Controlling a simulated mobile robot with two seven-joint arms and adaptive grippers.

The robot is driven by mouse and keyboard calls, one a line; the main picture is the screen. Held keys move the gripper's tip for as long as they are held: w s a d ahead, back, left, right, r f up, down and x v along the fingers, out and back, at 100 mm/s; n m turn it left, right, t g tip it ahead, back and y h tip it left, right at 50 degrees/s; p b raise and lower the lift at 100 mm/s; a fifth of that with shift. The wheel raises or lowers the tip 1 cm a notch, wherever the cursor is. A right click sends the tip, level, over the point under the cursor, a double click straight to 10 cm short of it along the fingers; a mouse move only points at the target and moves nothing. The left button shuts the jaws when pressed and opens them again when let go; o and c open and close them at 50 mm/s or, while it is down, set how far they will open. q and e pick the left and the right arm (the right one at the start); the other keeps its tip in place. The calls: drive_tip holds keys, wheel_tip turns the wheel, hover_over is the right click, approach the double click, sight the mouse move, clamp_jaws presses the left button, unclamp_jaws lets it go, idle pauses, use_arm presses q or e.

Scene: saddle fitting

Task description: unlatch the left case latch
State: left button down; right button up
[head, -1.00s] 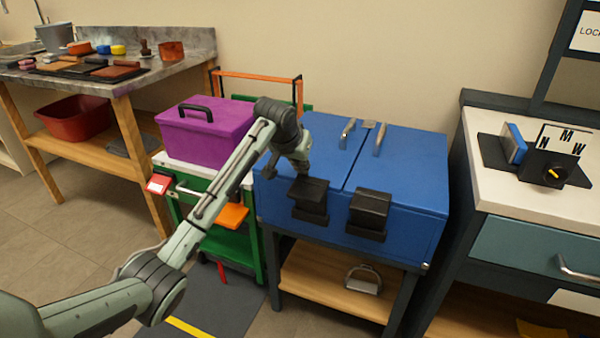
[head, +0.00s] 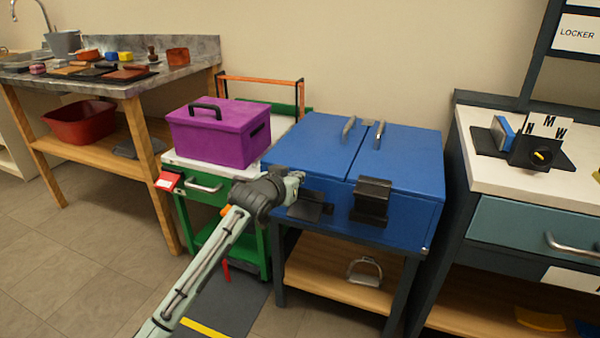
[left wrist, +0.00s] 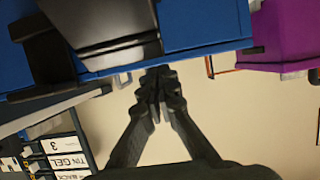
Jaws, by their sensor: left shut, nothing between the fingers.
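The blue case (head: 408,165) sits on a stand, with two black latches on its front. The left latch (head: 308,207) is tilted, its plate swung outward and down from the case front. The right latch (head: 371,200) stands upright against the front. My left gripper (head: 297,181) is just above and behind the left latch plate, partly hidden by its own wrist. In the left wrist view its fingers (left wrist: 157,85) are shut and empty, close to the edge of the left latch plate (left wrist: 100,22); whether they touch is unclear. My right gripper is out of view.
A purple box (head: 218,138) stands on the green cart left of the case. A white-topped cabinet (head: 500,170) stands to the right. Two grey handles (head: 348,128) are on the case lid. A stirrup (head: 365,271) rests on the shelf below. Floor in front is clear.

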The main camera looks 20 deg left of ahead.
use_arm(q)
drive_tip(key=shift+s+f, duration=0.2)
drive_tip(key=shift+s, duration=0.25)
drive_tip(key=shift+s+f, duration=0.25)
drive_tip(key=shift+s, duration=0.05)
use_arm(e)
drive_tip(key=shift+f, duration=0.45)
use_arm(q)
drive_tip(key=shift+s+f, duration=0.1)
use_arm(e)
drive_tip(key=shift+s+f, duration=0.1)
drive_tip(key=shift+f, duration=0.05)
use_arm(q)
drive_tip(key=shift+p, duration=0.35)
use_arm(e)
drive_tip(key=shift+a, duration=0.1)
